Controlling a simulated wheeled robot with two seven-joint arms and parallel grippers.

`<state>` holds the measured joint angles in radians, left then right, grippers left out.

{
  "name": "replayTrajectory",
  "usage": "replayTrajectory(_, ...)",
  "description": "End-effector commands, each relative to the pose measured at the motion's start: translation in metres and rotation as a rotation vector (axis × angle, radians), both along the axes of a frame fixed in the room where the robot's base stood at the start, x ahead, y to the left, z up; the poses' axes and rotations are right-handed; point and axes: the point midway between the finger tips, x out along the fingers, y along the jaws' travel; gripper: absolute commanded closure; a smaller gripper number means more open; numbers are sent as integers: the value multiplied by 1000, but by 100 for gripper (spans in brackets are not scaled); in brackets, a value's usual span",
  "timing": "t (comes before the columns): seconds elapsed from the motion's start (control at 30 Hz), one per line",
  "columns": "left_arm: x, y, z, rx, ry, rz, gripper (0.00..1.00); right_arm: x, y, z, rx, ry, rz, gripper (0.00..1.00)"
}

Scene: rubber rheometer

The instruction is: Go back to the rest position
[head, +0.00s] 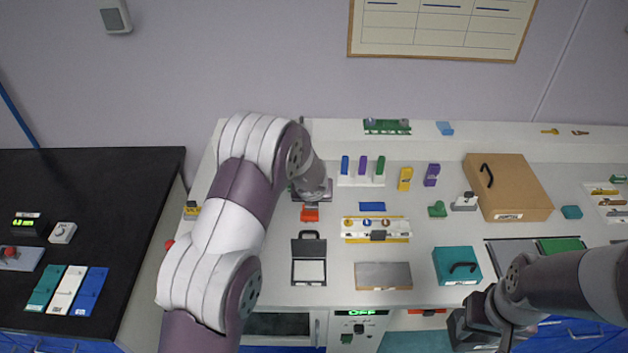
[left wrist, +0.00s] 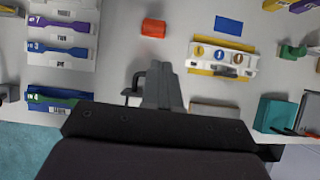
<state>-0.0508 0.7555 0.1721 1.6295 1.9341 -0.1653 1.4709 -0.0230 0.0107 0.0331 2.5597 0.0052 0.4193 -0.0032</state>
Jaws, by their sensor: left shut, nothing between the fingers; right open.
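My left arm reaches up over the white bench (head: 340,289). Its gripper end (head: 313,192) is over the bench's back left part, behind an orange block (head: 310,213), and its fingers are mostly hidden in the head view. In the left wrist view the left gripper's fingers (left wrist: 162,82) are shut with nothing between them, and the orange block (left wrist: 153,27) lies beyond them. My right gripper (head: 474,326) is low at the bench's front right edge, below the teal box. It is open and holds nothing that I can see.
A black-lidded case (head: 308,260), a white rack with a yellow base (head: 376,229), a grey plate (head: 384,276) and a teal box (head: 457,265) stand along the front. A cardboard box (head: 507,188) is at the back right. A black table (head: 120,200) is at left.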

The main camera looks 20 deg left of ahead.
Motion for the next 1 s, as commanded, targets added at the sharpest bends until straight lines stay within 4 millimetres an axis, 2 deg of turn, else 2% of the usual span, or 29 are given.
replayTrajectory(0.03, 1, 1, 13, -1, 1, 1, 100, 0, 0, 12, 0, 0, 0, 57)
replayTrajectory(0.1, 3, 1, 17, 0, 0, 0, 100, 0, 0, 15, 0, 0, 0, 57)
replayTrajectory(0.27, 4, 1, 18, 3, 2, -5, 100, 0, 0, 15, 0, 1, 0, 57)
replayTrajectory(0.37, 6, -4, 18, 57, 5, -142, 100, 0, 0, 14, 0, 1, 0, 57)
replayTrajectory(0.4, 3, -10, 14, 135, 22, -331, 100, 0, 0, 14, 0, 1, 0, 57)
replayTrajectory(0.47, -19, -23, 5, 282, 67, -728, 100, 0, 0, 14, 0, 1, 0, 57)
replayTrajectory(0.53, -56, -41, 3, 464, 90, -1264, 100, 0, 0, 5, 0, 0, 0, 57)
replayTrajectory(0.57, -77, -47, 3, 539, 93, -1502, 100, 0, 0, -1, 0, 1, 0, 57)
replayTrajectory(0.6, -108, -53, 4, 630, 91, -1812, 100, 0, 0, -9, 0, 1, 0, 57)
replayTrajectory(0.63, -132, -55, 5, 690, 84, -2035, 100, 0, 0, -15, 0, 1, 0, 57)
replayTrajectory(0.67, -158, -55, 7, 744, 77, -2249, 100, 0, 0, -21, 0, 1, 0, 57)
replayTrajectory(0.7, -191, -51, 8, 805, 66, -2512, 100, 0, 0, -29, 0, 1, 0, 57)
replayTrajectory(0.77, -238, -40, 9, 871, 54, -2855, 100, 0, 0, -41, 0, 1, 0, 57)
replayTrajectory(0.8, -265, -31, 10, -888, -53, 2983, 100, 0, 0, -49, 0, 1, 0, 57)
replayTrajectory(0.9, -305, -12, 14, -835, -80, 2748, 100, 0, 0, -66, 0, 1, 0, 57)
replayTrajectory(1.0, -305, -10, 22, -912, -96, 2717, 100, 0, 0, -72, 0, 1, 0, 57)
